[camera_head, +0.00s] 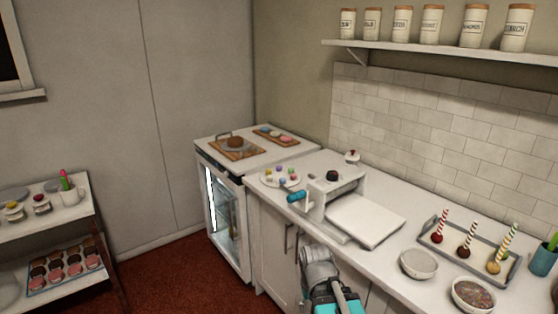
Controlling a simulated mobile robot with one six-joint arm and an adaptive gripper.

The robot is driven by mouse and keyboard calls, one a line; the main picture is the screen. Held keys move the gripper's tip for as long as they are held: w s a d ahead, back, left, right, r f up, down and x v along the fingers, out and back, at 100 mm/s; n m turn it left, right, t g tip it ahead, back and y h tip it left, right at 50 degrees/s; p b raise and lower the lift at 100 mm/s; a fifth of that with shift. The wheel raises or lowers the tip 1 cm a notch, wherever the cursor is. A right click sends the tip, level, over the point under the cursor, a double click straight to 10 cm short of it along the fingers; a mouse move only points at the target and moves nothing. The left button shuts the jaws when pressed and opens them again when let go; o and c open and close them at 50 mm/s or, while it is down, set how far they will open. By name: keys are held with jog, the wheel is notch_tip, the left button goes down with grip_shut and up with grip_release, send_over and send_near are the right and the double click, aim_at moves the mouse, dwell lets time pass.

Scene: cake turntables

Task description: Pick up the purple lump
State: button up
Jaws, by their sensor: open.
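A round white plate (271,183) sits on the counter, left of the white machine. Several small coloured lumps lie on it. A purple-looking lump (282,180) is near the plate's front middle, close to the others; it is very small here, and its exact shade is hard to tell. Part of my own arm, grey and teal, shows at the bottom middle in front of the cabinets, well short of the plate. My gripper's fingers are not visible.
A white machine (336,184) with a blue handle (296,196) and flat bed (365,220) stands right of the plate. Wooden boards (234,154) lie on the glass-door unit behind. A grey tray (436,233) with striped sticks and bowls (419,264) are at the right.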

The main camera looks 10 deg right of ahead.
notch_tip(320, 180, up, 5)
jog(key=p, duration=0.3)
jog(key=shift+f, duration=0.15)
dwell(0.4)
